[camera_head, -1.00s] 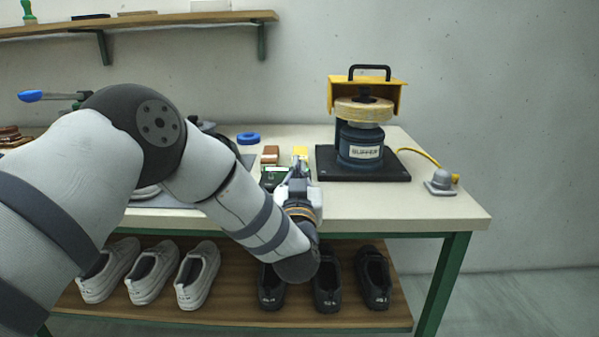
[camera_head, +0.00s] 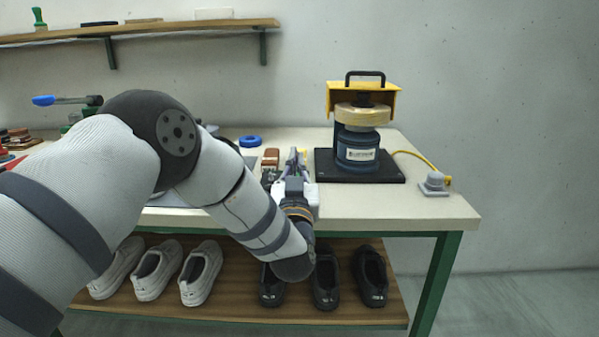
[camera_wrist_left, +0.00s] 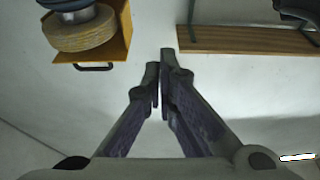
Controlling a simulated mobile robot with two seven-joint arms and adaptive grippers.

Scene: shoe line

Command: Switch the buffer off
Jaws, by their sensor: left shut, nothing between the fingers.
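The buffer (camera_head: 357,150) stands upright on a black base plate at the back right of the workbench. It has a blue body with a label, a pale round wheel (camera_head: 362,115) and a yellow hood (camera_head: 333,98) with a black handle. A yellow cable (camera_head: 422,158) runs right from it to a grey domed unit (camera_head: 435,181) near the bench's right end. My left gripper (camera_head: 294,158) is shut and empty, left of the buffer and apart from it. In the left wrist view the closed fingertips (camera_wrist_left: 160,62) show with the buffer wheel (camera_wrist_left: 85,32) beyond. My right gripper is out of view.
The workbench (camera_head: 400,208) is clear in front of the buffer. A blue ring (camera_head: 250,141) and a brown block (camera_head: 270,156) lie left of my gripper. White and black shoes stand on the lower shelf (camera_head: 240,292). A wall shelf (camera_head: 180,29) is above.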

